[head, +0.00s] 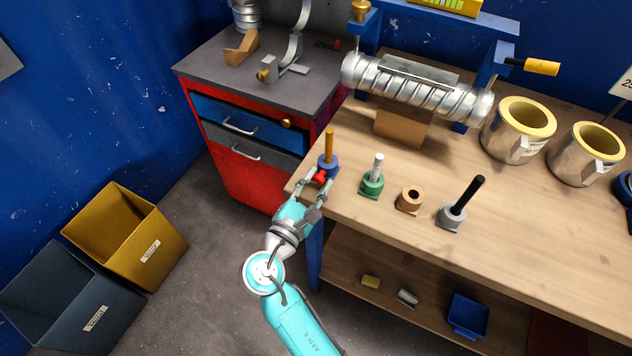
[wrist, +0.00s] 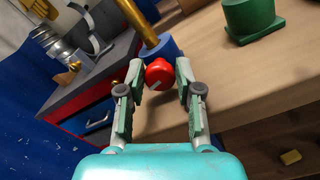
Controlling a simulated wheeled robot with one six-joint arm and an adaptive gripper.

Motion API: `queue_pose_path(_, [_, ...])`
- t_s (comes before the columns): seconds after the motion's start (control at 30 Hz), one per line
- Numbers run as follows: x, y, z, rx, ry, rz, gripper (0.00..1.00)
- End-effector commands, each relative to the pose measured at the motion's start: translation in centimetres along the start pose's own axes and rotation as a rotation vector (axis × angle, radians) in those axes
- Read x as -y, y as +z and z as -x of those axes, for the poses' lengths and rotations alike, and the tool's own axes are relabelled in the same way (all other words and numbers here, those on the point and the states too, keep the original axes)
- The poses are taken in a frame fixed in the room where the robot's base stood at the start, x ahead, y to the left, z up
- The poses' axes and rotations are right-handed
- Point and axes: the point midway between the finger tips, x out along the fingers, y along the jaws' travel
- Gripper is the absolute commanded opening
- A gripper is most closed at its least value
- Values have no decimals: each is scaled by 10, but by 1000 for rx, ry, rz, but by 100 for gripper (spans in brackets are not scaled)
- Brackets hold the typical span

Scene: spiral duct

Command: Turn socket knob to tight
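A blue socket (head: 328,166) stands at the near left corner of the workbench, with an upright brass-coloured rod (head: 329,143) in it. A red knob (head: 320,177) with a pale mark on its face sits on the socket's near side. It also shows in the wrist view (wrist: 159,75). My gripper (head: 319,181) points at the knob, one fingertip on each side of it. In the wrist view my gripper (wrist: 159,72) looks open, with the knob between or just beyond the tips. Any contact with the knob is too fine to see.
A green socket (head: 372,184), a brown one (head: 410,200) and a grey one (head: 452,216) stand to the right on the workbench (head: 530,230). A spiral duct (head: 420,93) lies behind. A red drawer cabinet (head: 240,175) is close on the left.

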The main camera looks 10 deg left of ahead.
Motion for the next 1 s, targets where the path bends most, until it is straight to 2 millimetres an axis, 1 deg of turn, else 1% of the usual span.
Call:
queue_pose_path(0.03, [0, 0, 0, 0, 0, 0, 52])
queue_pose_path(0.07, [0, 0, 0, 0, 0, 0, 57])
queue_pose_path(0.33, [0, 0, 0, 0, 0, 1, 57])
queue_pose_path(0.47, [-1, 0, 7, -1, 2, 1, 57])
queue_pose_path(0.57, [-1, 0, 19, -1, 3, 1, 57])
queue_pose_path(0.8, [-1, -1, 67, -3, 4, 0, 57])
queue_pose_path(1.0, [-1, 0, 100, -2, 4, 0, 57])
